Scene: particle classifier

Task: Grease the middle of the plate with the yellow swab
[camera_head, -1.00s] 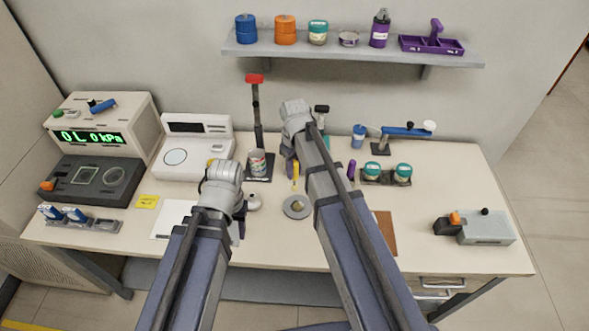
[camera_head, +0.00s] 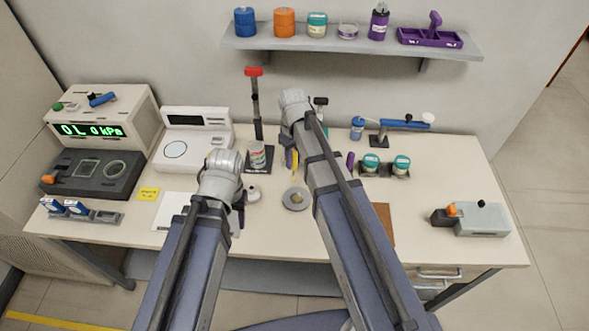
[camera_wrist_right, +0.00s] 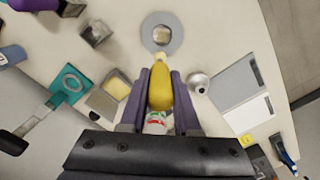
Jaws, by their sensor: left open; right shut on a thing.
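The plate is a round grey disc (camera_head: 296,199) with a small pale yellowish middle, lying on the table; it also shows at the top of the right wrist view (camera_wrist_right: 176,45). My right gripper (camera_head: 291,158) is shut on the yellow swab (camera_wrist_right: 161,90), whose narrow tip points at the plate. In the right wrist view the tip overlaps the plate's near rim, short of its middle; I cannot tell its height. My left gripper (camera_head: 240,206) is open, left of the plate, mostly hidden behind its own wrist.
A small round metal weight (camera_head: 253,194) stands between my left gripper and the plate. A can (camera_head: 257,155) stands on a dark stand behind. Teal-lidded jars (camera_head: 401,163) are to the right, near a brown board (camera_head: 384,224).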

